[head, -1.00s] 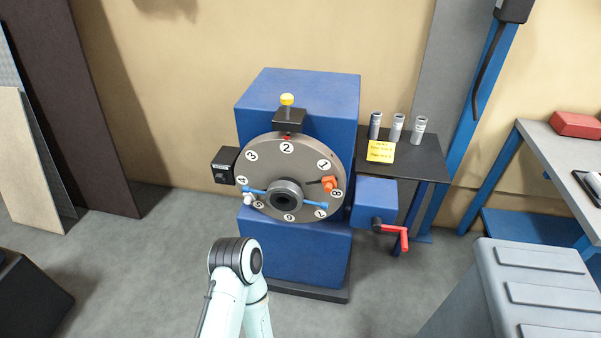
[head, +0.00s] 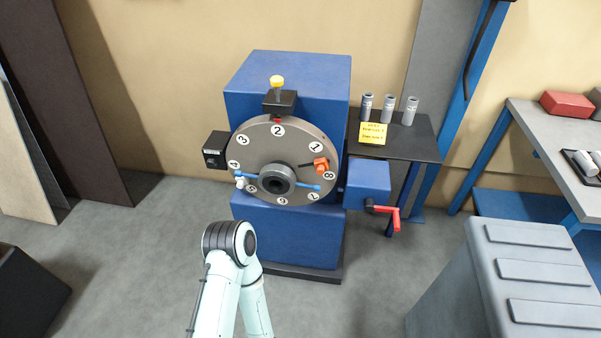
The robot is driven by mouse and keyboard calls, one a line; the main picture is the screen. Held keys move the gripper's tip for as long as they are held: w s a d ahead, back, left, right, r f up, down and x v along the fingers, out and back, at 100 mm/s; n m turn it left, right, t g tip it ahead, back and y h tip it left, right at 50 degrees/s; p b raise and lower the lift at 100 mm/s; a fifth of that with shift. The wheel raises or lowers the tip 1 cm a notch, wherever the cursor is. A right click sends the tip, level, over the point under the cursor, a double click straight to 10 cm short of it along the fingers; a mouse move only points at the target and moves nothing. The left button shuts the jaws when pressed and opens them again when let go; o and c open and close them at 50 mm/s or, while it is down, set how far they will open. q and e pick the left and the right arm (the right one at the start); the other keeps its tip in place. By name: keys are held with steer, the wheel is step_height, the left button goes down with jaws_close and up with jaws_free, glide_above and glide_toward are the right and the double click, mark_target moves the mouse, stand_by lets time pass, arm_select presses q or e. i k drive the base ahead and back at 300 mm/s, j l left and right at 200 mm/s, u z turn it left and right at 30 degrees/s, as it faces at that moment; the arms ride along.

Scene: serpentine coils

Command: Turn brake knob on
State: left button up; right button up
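A blue machine (head: 280,85) carries a round grey dial plate (head: 262,140) with numbered white marks. The number 2 is at the top, under a red pointer. A small black box (head: 215,150) with a knob-like part and a label is at the plate's left. An orange clamp-like piece (head: 320,164) sits on the plate's right side. No part is readable as the brake knob. Neither gripper is in view; only a bent pale link of my arm shows at the bottom.
A red crank handle (head: 390,217) sticks out at the machine's lower right. A dark shelf (head: 425,146) holds three grey cylinders and a yellow note (head: 373,133). A grey ridged case (head: 470,285) stands at lower right. A workbench (head: 530,120) is at right. Floor in front is clear.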

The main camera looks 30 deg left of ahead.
mark_target(212, 163)
steer(key=u, duration=1.75)
